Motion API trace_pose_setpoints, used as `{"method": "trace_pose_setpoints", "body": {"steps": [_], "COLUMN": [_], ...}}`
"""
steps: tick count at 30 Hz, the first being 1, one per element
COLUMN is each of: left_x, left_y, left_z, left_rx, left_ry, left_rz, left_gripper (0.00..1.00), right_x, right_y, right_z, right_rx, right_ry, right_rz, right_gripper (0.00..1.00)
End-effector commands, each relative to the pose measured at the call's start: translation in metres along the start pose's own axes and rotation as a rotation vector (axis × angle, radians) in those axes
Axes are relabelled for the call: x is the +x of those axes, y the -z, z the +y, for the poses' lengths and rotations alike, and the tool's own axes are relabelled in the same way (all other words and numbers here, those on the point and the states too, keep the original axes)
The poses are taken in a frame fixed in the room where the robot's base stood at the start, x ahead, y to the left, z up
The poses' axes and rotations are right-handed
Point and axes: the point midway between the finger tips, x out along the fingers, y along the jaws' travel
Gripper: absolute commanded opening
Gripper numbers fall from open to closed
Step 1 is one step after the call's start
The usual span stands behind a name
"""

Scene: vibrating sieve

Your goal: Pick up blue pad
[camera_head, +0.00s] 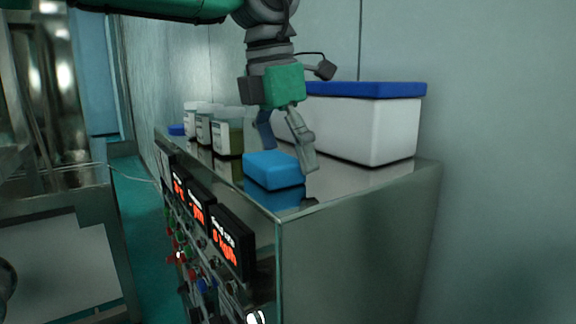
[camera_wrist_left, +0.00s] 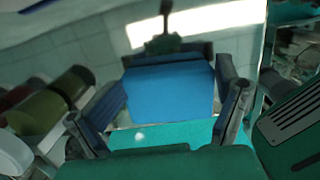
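The blue pad (camera_head: 272,170) is a small block lying on the shiny top of the metal cabinet (camera_head: 365,230), near its front corner. My left gripper (camera_head: 289,157) points down at it from above. Its two fingers are spread, one at the pad's far side and one at its right end. In the left wrist view, the pad (camera_wrist_left: 170,95) lies between the two open fingers, with a gap showing on the right. I cannot tell whether a finger touches it. My right gripper is not in view.
A white box with a blue lid (camera_head: 372,125) stands right behind the gripper. Several jars (camera_head: 228,136) stand to its left on the cabinet top. Red-lit displays (camera_head: 232,240) and buttons line the cabinet's front. A wall rises behind.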

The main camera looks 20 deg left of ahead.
Motion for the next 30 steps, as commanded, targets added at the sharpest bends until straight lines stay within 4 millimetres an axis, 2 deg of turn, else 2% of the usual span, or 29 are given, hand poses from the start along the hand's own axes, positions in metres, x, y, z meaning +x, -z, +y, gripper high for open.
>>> {"method": "trace_pose_setpoints", "body": {"steps": [1,9,13,15,16,17,18,24,30], "left_x": [0.015,0.016,0.006,-0.005,-0.011,-0.018,-0.028,-0.067,-0.087], "left_y": [0.009,0.007,0.004,0.002,0.000,-0.001,-0.003,-0.011,-0.015], "left_z": [0.000,-0.003,-0.004,-0.005,-0.005,-0.006,-0.006,-0.006,-0.006], "left_rx": [-0.011,-0.011,-0.009,-0.008,-0.009,-0.008,-0.007,-0.006,-0.005], "left_ry": [0.007,0.006,0.005,0.005,0.005,0.004,0.003,-0.001,-0.002], "left_rz": [0.052,0.054,0.054,0.053,0.050,0.050,0.047,0.044,0.041], "left_gripper": [0.56,0.56,0.56,0.46,0.43,0.31,0.00,0.00,0.00], "right_x": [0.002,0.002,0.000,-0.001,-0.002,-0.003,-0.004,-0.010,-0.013], "right_y": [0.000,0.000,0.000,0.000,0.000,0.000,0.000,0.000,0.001], "right_z": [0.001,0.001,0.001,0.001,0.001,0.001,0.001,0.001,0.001], "right_rx": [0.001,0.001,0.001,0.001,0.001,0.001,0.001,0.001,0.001], "right_ry": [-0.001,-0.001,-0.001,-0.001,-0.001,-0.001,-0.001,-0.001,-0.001], "right_rz": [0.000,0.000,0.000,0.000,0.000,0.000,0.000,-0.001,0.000], "right_gripper": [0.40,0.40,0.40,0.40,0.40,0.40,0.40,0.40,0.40]}}
